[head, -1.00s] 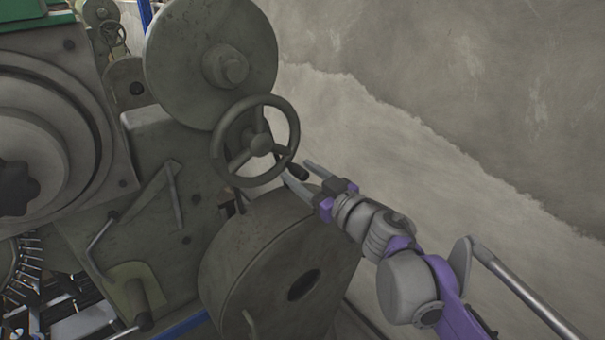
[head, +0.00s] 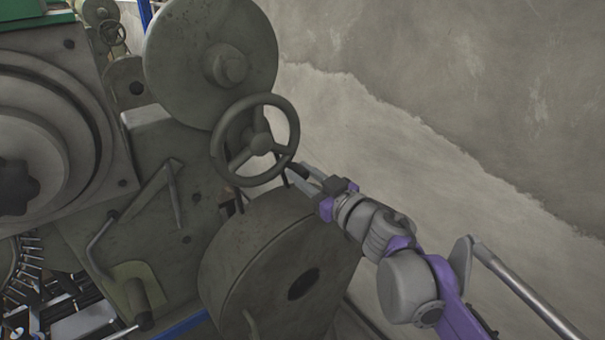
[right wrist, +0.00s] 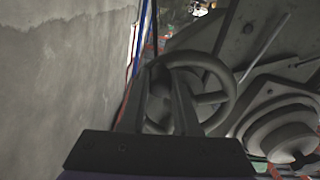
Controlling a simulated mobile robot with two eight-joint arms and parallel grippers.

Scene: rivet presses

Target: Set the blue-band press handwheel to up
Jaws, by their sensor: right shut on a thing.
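The handwheel (head: 260,143) is a dark grey three-spoked wheel on the press side, below a large round disc. It also shows in the right wrist view (right wrist: 207,98). No blue band shows clearly on this press. My right gripper (head: 298,172) is at the wheel's lower right rim, shut on the wheel's handle. In the right wrist view my right gripper (right wrist: 160,88) has its two fingers either side of the grey handle, which they largely hide. My left gripper is not in view.
The large disc (head: 211,60) stands right above the wheel, and a round drum housing (head: 265,275) bulges below it, close to my right gripper. A lever (head: 100,240) is at the left. A bare wall (head: 450,110) lies to the right, with free room before it.

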